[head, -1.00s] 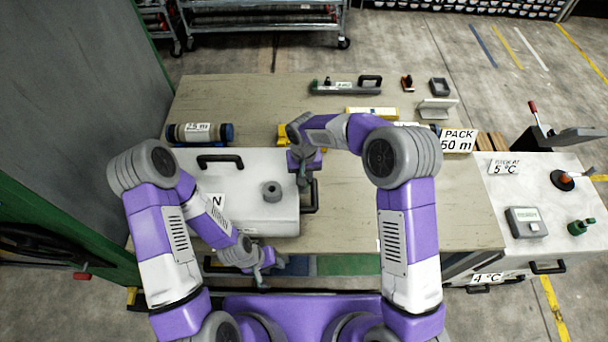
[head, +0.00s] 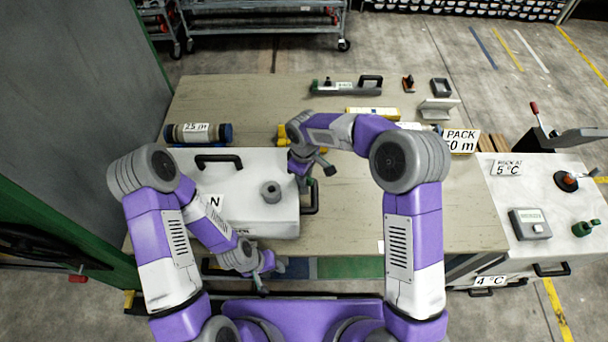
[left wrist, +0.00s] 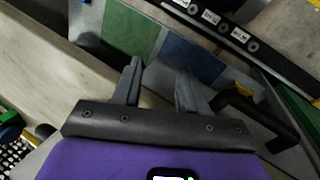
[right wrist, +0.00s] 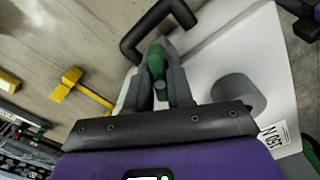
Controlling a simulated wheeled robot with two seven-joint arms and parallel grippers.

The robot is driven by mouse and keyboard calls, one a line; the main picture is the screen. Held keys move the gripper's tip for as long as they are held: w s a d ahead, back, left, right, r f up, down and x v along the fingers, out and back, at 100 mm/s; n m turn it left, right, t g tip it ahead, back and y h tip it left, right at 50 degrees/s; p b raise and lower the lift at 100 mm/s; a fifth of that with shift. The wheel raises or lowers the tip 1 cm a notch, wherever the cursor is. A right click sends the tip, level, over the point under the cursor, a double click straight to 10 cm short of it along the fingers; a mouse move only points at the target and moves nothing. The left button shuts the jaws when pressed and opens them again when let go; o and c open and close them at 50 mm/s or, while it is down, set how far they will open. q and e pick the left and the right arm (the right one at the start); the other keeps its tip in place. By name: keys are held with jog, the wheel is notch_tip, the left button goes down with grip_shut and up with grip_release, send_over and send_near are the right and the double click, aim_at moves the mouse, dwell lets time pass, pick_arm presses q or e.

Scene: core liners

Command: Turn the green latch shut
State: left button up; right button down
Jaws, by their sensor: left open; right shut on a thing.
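The green latch (right wrist: 156,62) sits at the edge of the white lid (right wrist: 255,50), beside a black handle (right wrist: 150,25), in the right wrist view. My right gripper (right wrist: 157,75) is shut on it, one finger on each side. In the head view my right gripper (head: 314,165) is at the right end of the white lid (head: 245,220), and it hides the latch there. My left gripper (head: 262,278) is open and empty in front of the bench's near edge. Its two spread fingers show in the left wrist view (left wrist: 160,85).
A grey round knob (head: 271,192) and a black handle (head: 218,161) stand on the lid. A dark tube (head: 199,133) lies behind it. Yellow pieces (right wrist: 83,90) lie beyond the latch. The bench top (head: 350,220) right of the lid is clear.

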jog(key=n, duration=0.6)
jog(key=shift+r, duration=0.1)
dwell(0.6)
jog(key=c, duration=1.1)
grip_release()
notch_tip(320, 180, up, 8)
jog(key=shift+f, duration=0.25)
